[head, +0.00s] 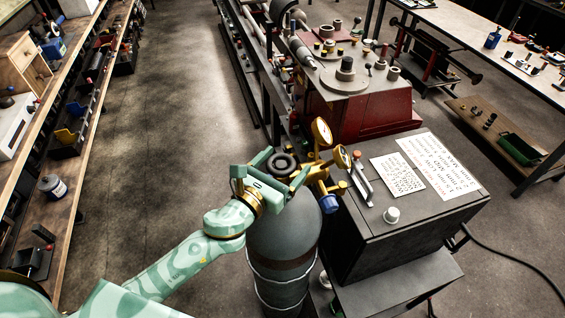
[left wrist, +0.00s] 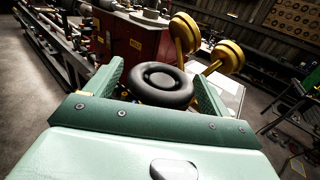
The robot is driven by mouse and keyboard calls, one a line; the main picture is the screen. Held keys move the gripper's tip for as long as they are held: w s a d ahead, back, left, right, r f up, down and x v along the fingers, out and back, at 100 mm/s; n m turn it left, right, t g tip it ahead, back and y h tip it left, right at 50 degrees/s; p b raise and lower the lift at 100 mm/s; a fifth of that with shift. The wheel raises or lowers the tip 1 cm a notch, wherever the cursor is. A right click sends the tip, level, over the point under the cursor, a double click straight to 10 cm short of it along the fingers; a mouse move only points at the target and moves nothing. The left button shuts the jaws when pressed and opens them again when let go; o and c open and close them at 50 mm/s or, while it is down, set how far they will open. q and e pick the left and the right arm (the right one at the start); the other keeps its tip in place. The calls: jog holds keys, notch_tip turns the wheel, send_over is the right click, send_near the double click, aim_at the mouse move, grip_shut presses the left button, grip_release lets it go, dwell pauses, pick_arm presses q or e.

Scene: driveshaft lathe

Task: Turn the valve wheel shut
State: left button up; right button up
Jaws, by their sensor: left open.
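The valve wheel (head: 284,163) is a dark round handwheel on top of a grey gas cylinder (head: 284,236). In the left wrist view the wheel (left wrist: 160,84) sits between the two green fingers. My left gripper (head: 281,172) is open, with one finger on each side of the wheel. I cannot tell whether the fingers touch it. Brass gauges (head: 322,132) stand on the regulator just right of the wheel, and they also show in the left wrist view (left wrist: 226,56). My right gripper is not in view.
A dark cabinet (head: 400,232) with printed sheets and a white knob stands close right of the cylinder. A red lathe part (head: 365,110) is behind it. A long shelf bench (head: 85,130) runs along the left. Open floor (head: 185,110) lies between bench and lathe.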

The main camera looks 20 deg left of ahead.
pick_arm(q)
jog(key=c, duration=1)
